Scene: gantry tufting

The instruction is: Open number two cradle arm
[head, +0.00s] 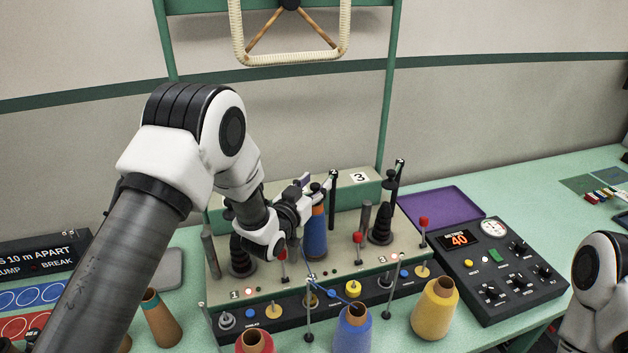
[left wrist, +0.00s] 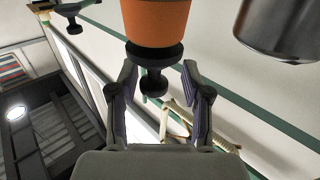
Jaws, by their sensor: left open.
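The creel (head: 385,268) stands on the bench with three numbered stations. At its middle station stands a blue yarn package (head: 315,240) with a brown tube end, partly covered by my left arm. A black post (head: 332,205) with a small knob on top rises behind it. My left gripper (head: 322,187) is at the top of this package, near the post. In the left wrist view, its open fingers stand on either side of a black knob (left wrist: 153,84) below an orange-brown cone (left wrist: 157,22). I cannot tell whether they touch it. My right gripper is out of view.
Red, blue (head: 352,328) and yellow (head: 435,308) yarn cones stand in front of the creel. A control box (head: 495,268) showing 40 and a purple tray (head: 440,212) are to the right. Other posts and black holders flank the middle station closely.

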